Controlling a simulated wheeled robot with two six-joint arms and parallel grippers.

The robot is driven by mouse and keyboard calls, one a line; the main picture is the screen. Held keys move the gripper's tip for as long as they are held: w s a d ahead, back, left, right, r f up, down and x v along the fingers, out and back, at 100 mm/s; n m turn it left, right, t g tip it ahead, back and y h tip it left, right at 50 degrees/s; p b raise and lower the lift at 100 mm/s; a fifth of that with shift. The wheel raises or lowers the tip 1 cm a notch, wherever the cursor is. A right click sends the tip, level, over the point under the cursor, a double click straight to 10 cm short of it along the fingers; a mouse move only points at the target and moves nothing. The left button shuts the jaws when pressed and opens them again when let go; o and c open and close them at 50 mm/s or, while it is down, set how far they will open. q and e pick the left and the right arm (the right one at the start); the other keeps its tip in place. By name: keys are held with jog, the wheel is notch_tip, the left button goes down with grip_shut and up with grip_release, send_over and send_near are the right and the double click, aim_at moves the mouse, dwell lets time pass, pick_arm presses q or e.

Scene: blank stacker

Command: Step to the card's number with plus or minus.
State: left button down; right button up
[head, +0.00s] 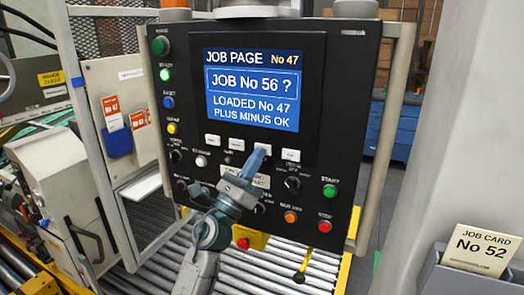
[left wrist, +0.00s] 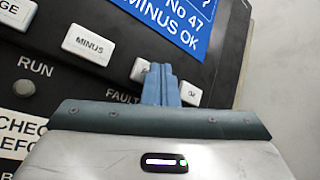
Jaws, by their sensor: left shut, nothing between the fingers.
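The screen (head: 252,88) on the black control panel reads JOB PAGE No 47, JOB No 56 ?, LOADED No 47, PLUS MINUS OK. The job card (head: 481,249) at the lower right reads No 52. Below the screen is a row of white buttons. The minus button (left wrist: 88,45) is left of my fingers in the left wrist view. The plus button (left wrist: 139,70) is partly hidden behind my fingertips. The OK button (left wrist: 191,93) is to their right. My left gripper (head: 262,150) is shut and empty, its tips at the plus button; I cannot tell whether they touch. My right gripper is out of view.
A green start button (head: 329,191) and a red stop button (head: 325,226) sit lower right on the panel. Lamps and buttons line its left edge. A roller conveyor (head: 275,272) runs below. A grey holder (head: 460,275) carries the card.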

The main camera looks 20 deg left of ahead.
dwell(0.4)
pick_arm(q)
jog(key=shift+s, duration=0.75)
jog(key=s, duration=0.3)
jog(key=s+p, duration=0.1)
jog(key=s, duration=0.1)
jog(key=shift+a, duration=0.25)
dwell(1.6)
